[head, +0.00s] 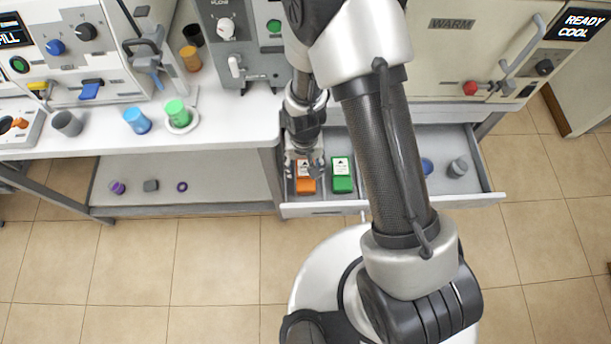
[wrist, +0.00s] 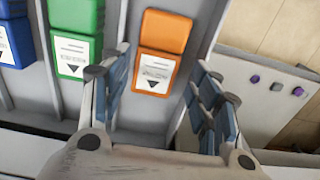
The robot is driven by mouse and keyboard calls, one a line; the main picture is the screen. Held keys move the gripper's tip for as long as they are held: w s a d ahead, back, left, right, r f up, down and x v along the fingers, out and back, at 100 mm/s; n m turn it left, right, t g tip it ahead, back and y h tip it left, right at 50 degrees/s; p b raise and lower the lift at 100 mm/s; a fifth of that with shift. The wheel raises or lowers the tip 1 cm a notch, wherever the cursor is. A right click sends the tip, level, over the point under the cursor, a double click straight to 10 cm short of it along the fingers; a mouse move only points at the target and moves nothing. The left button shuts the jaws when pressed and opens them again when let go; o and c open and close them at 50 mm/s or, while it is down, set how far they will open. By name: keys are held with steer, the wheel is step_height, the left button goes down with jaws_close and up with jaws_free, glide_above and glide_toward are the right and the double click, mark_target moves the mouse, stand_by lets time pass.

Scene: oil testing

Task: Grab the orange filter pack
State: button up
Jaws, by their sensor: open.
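The orange filter pack (head: 305,184) lies in the open drawer, at its left end in the head view. It has a white label with a dark triangle. In the wrist view the orange pack (wrist: 160,52) sits in its own slot, between and beyond my fingertips. My gripper (head: 304,165) is over the drawer at the pack's far end. In the wrist view my gripper (wrist: 165,95) is open, with a blue-padded finger on either side of the pack's labelled end. I cannot tell whether a finger touches it.
A green pack (head: 342,176) lies just right of the orange one, and a blue pack (wrist: 16,42) shows beyond it in the wrist view. Thin dividers separate the slots. The drawer's front wall (head: 330,209) and the bench's lower shelf (head: 225,183) are close by.

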mark_target(305, 174)
steer(key=f+b, duration=0.1)
steer(key=f, duration=0.1)
steer(key=f+b, duration=0.1)
steer(key=f, duration=0.2)
steer(key=shift+s+d+f, duration=0.1)
steer(key=shift+s+d, duration=0.05)
steer(key=shift+s, duration=0.05)
steer(key=shift+c, duration=0.4)
steer(key=c, duration=0.8)
